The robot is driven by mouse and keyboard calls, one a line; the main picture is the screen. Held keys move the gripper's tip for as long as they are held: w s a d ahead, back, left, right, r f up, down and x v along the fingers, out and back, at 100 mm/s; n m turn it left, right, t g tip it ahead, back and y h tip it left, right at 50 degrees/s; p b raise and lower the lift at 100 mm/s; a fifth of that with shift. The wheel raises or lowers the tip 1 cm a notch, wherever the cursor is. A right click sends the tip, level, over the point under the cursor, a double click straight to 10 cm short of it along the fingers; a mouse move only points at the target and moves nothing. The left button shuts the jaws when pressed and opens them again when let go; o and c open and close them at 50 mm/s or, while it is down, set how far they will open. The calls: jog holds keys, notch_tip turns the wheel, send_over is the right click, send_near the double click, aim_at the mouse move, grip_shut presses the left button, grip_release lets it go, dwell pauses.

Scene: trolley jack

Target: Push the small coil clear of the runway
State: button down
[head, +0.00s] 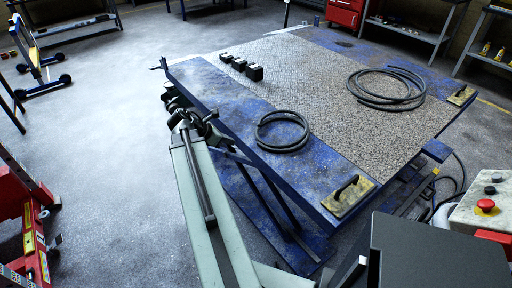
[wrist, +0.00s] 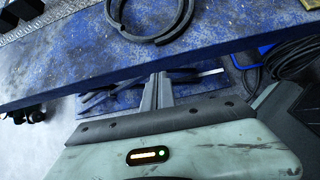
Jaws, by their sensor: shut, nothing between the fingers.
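The small coil (head: 261,137) is a dark ring of hose lying flat on the blue near strip of the platform. Its far right side appears to reach the edge of the grey patterned runway (head: 335,95). In the wrist view the small coil (wrist: 186,22) is at the top, partly cut off by the frame. My gripper (wrist: 158,77) is shut and empty, just short of the platform's blue edge, apart from the coil. In the head view my gripper (head: 205,120) is dark and hard to make out beside the platform's left edge.
A larger coil (head: 362,98) lies on the runway at the right. Several black blocks (head: 255,73) stand in a row near its far left. Pads with black handles sit at two corners, one in front (head: 350,196). Open floor (head: 110,130) is to the left.

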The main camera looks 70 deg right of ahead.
aim_at(260, 143)
jog(key=b+x, duration=0.2)
jog(key=x, duration=0.2)
jog(key=b+x, duration=0.3)
jog(key=x, duration=0.1)
jog(key=b+x, duration=0.3)
jog(key=x, duration=0.1)
jog(key=shift+s+d+r, duration=0.1)
jog(key=shift+s+r, duration=0.25)
jog(key=shift+s+d+r+p, duration=0.25)
jog(key=shift+s+d, duration=0.1)
jog(key=shift+d, duration=0.15)
jog(key=shift+s+d+r+p, duration=0.25)
jog(key=shift+s+d+r, duration=0.05)
jog(key=shift+d, duration=0.25)
jog(key=shift+s+d, duration=0.35)
jog(key=shift+d, duration=0.1)
